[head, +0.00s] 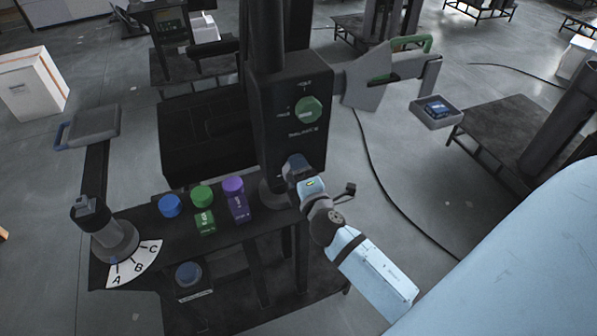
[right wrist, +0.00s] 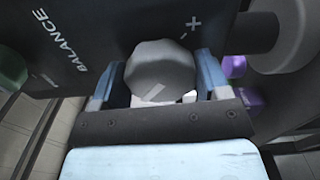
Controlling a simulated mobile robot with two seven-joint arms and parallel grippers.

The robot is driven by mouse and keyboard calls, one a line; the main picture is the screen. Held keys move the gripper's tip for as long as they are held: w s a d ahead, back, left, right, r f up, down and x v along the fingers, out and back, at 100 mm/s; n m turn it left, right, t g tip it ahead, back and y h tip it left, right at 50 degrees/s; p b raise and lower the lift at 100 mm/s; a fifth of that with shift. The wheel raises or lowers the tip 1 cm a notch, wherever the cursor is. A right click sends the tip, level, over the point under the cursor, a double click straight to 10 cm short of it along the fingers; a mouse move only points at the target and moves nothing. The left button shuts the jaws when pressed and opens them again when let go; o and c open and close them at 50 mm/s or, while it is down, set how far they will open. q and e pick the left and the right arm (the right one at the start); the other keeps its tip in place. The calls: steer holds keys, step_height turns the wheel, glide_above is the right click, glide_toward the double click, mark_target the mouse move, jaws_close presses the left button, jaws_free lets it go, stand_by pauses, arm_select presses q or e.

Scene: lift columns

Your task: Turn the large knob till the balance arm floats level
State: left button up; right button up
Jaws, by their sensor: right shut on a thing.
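The large grey faceted knob (right wrist: 163,66) sits on the front of a black column box (head: 292,100), below the word BALANCE. In the right wrist view a plus sign is printed beside it. My right gripper (right wrist: 160,84) is shut on the knob, one finger on each side. In the head view my right gripper (head: 297,170) hides most of the knob. The grey balance arm (head: 367,78) extends right from the column, with a green handle piece (head: 412,42) at its upper side. I cannot tell whether it is level. My left gripper is not in view.
A green knob (head: 309,109) is higher on the column box. A black bench (head: 243,224) carries blue (head: 169,205), green (head: 202,196) and purple (head: 233,184) knobs. An A-B-C dial (head: 137,264) is at its left. A tray (head: 437,113) holds a dark blue item at the right.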

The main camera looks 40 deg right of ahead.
steer(key=shift+w+r, duration=0.1)
steer(key=shift+r, duration=0.1)
steer(key=o, duration=0.7)
steer(key=shift+c, duration=0.2)
steer(key=shift+o, duration=1.3)
steer(key=shift+f, duration=0.15)
steer(key=b+v, duration=0.5)
steer(key=v, duration=0.8)
steer(key=shift+s+a, duration=0.15)
steer(key=shift+s, duration=0.2)
